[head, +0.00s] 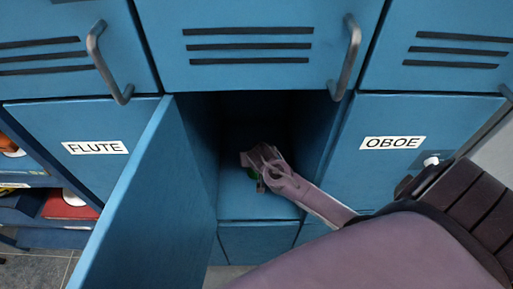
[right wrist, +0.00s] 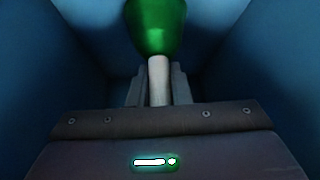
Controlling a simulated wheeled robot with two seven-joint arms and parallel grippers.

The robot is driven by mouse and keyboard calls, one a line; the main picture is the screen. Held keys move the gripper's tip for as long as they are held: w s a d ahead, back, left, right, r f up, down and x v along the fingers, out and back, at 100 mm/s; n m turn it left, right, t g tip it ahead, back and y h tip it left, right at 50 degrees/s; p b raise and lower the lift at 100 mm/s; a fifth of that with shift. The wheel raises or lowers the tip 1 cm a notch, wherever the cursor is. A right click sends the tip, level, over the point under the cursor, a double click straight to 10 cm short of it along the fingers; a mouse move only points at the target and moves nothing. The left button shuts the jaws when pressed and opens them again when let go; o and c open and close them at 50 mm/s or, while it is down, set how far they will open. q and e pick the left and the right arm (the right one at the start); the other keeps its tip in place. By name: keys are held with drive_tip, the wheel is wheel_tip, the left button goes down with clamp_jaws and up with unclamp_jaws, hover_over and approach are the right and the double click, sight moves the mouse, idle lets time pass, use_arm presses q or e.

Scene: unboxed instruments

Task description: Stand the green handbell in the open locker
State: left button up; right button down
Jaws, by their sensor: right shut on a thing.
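The open locker (head: 243,206) is the blue compartment between the FLUTE and OBOE doors, with its door (head: 155,215) swung out to the left. My right gripper (head: 260,170) is inside it, shut on the handle of the green handbell. I cannot tell whether the bell touches the locker floor. My left gripper is not in view.
Blue walls stand close on both sides of my right gripper. The FLUTE door (head: 70,165) and OBOE door (head: 400,170) are shut. Handled, slatted doors (head: 250,65) are above. An open shelf with a red item (head: 68,205) is at far left.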

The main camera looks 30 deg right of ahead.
drive_tip(key=shift+f, duration=2.2)
drive_tip(key=shift+f, duration=0.15)
drive_tip(key=c, duration=1.3)
unclamp_jaws()
drive_tip(key=shift+c, duration=0.2)
drive_tip(key=shift+s+r, duration=0.1)
drive_tip(key=shift+r, duration=0.2)
drive_tip(key=v, duration=1.1)
drive_tip(key=shift+s+r, duration=0.15)
drive_tip(key=shift+r, duration=0.15)
drive_tip(key=shift+a+f, duration=0.1)
drive_tip(key=shift+a, duration=0.05)
